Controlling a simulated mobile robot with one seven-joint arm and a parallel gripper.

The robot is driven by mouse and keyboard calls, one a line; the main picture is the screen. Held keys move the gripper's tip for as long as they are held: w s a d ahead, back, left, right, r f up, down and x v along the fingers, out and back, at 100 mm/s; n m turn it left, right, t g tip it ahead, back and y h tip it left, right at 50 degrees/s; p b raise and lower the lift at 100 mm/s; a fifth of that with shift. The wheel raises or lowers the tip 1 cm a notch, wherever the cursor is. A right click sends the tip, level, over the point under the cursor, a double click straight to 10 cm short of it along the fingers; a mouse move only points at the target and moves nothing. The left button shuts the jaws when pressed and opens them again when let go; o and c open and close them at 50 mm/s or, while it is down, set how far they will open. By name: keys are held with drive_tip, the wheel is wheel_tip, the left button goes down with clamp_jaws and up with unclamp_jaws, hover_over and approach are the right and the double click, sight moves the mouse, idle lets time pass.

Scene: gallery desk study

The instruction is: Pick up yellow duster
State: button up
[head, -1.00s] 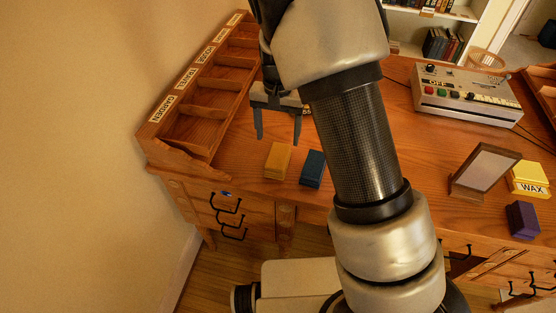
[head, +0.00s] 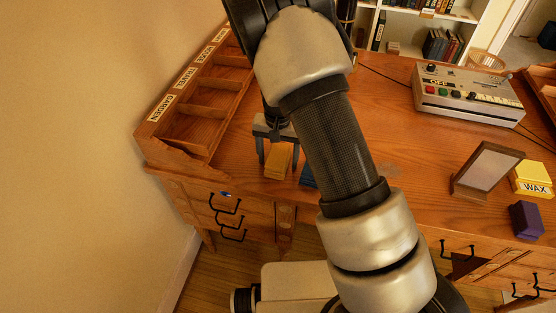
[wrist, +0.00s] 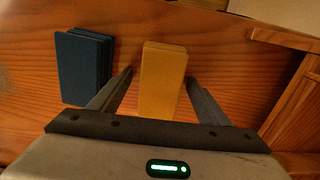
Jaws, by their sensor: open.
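The yellow duster (head: 278,161) is a small yellow block lying on the wooden desk near its front left edge. It also shows in the wrist view (wrist: 162,80), centred between the two fingers. My gripper (head: 277,158) is open, with one finger on each side of the duster. In the wrist view my gripper (wrist: 160,80) shows gaps between both fingers and the duster, so they do not appear to touch it. How far the fingertips are above the desk I cannot tell.
A dark blue block (wrist: 83,67) lies beside the duster; in the head view it is partly hidden by my arm. A labelled wooden compartment rack (head: 183,125) stands at the left. A picture frame (head: 484,171), a yellow wax box (head: 531,178) and a purple block (head: 525,219) stand at the right.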

sight(278, 154)
drive_tip(key=c, duration=1.3)
drive_tip(key=shift+o, duration=0.2)
wheel_tip(278, 154, up, 10)
drive_tip(key=shift+r+p, duration=0.1)
drive_tip(key=shift+p, duration=0.6)
